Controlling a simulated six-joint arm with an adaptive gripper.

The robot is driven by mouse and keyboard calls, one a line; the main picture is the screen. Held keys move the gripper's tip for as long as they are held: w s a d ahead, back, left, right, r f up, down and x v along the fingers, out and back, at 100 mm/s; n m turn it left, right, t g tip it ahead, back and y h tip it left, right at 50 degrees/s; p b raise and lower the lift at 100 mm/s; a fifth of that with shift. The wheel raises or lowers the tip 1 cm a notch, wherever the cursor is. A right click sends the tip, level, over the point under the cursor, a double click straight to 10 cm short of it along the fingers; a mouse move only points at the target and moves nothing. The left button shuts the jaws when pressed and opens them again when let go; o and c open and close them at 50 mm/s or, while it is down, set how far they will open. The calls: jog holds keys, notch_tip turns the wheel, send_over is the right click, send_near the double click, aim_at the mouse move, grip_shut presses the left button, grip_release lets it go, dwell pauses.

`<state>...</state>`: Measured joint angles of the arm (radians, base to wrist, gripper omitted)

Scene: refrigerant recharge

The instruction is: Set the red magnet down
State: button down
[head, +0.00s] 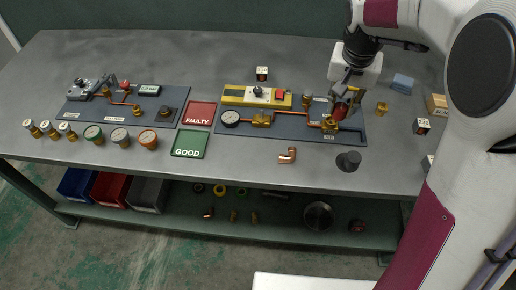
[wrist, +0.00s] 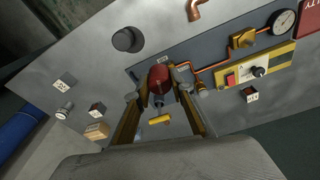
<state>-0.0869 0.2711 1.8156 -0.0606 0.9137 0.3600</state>
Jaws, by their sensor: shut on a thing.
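The red magnet (wrist: 158,77) is between the fingertips of my gripper (wrist: 159,92) in the wrist view, and the gripper is shut on it. In the head view the magnet (head: 341,110) shows as a small red patch under my gripper (head: 345,100). It is over the right end of the middle grey-blue board (head: 285,127), close to the brass fittings and copper pipe. I cannot tell whether its underside touches anything.
A dark round knob-like part (head: 348,161) and a copper elbow (head: 287,155) stand on the bare table in front of the board. A blue block (head: 402,83), a brass fitting (head: 382,108) and a labelled cube (head: 421,126) lie to the right. Red FAULTY (head: 200,110) and green GOOD (head: 190,144) mats lie left.

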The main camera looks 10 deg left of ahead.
jog(key=s+a+f+n+g+y, duration=0.1)
jog(key=s+a+f+n, duration=0.1)
jog(key=a+n, duration=0.8)
jog(key=s+a+f+n+y, duration=0.1)
jog(key=s+a+f+n, duration=0.1)
jog(key=a+n, duration=0.8)
jog(key=shift+s+n+g, duration=0.15)
jog(key=shift+n+g, duration=0.25)
jog(key=shift+f, duration=0.1)
jog(key=shift+f, duration=2.5)
jog(key=shift+f, duration=0.1)
jog(key=shift+f, duration=2.25)
